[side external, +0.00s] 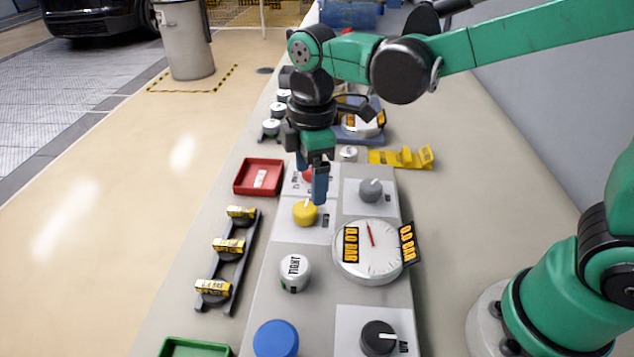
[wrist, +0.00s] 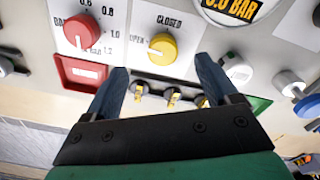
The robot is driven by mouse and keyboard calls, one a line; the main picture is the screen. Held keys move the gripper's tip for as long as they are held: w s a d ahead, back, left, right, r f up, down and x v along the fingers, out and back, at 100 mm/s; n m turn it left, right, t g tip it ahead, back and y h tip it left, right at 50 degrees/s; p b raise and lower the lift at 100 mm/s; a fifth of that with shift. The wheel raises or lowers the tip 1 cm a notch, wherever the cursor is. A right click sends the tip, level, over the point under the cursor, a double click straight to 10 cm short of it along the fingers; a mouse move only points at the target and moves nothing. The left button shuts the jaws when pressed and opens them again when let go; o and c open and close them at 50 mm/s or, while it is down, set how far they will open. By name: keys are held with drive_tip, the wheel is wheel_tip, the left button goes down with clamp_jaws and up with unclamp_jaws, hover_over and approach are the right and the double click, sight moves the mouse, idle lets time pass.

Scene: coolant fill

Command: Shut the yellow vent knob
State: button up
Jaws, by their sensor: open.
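The yellow vent knob (side external: 305,212) sits on a white plate on the grey panel. In the wrist view the yellow knob (wrist: 163,46) has a white pointer mark directed left, toward the word OPEN; CLOSED is printed above it. My gripper (side external: 319,198) is above and just behind the knob in the side view, fingers pointing down. In the wrist view my gripper (wrist: 161,72) has its two blue fingers spread apart, with nothing between them. The knob lies beyond the fingertips, between their lines. Whether a finger touches it cannot be told.
A red knob (wrist: 82,30) is beside the yellow one. A round gauge (side external: 368,250) reads 0.0 BAR. A grey knob (side external: 370,190), white TIGHT cap (side external: 294,273), blue cap (side external: 276,338) and black knob (side external: 378,337) stand on the panel. A red tray (side external: 238,177) is left.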

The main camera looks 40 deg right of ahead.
sight(307, 207)
drive_tip(key=shift+w+a+f+n, duration=0.15)
drive_tip(key=shift+a+f+n, duration=0.2)
drive_tip(key=shift+f+n, duration=0.15)
drive_tip(key=shift+f, duration=2.6)
clamp_jaws()
